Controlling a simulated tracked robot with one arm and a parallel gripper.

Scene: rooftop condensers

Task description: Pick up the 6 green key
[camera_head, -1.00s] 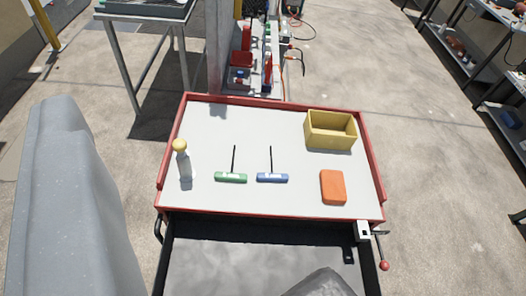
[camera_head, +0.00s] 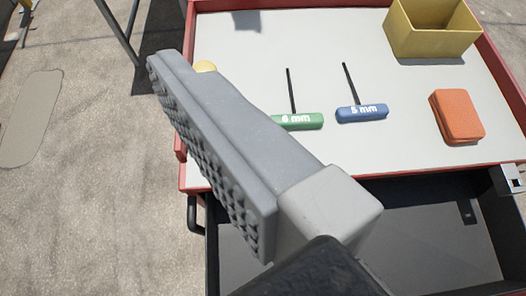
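The green 6 mm key (camera_head: 298,121) lies on the pale top of the red-rimmed cart. Its dark shaft points away from me and its label faces up. The left end of its handle sits right at the edge of my finger in the picture and may be slightly covered. A blue 5 mm key (camera_head: 362,113) lies just right of it. One grey finger of my gripper (camera_head: 215,150) crosses the view left of the green key, nearer the camera. Its ridged pad faces left, bare, with nothing against it. The other finger is out of frame.
A yellow open box (camera_head: 432,42) stands at the back right of the cart top (camera_head: 330,35). An orange block (camera_head: 457,116) lies at the right. A yellow-topped bottle (camera_head: 205,66) is mostly hidden behind my finger. A dark open drawer (camera_head: 420,225) juts out in front.

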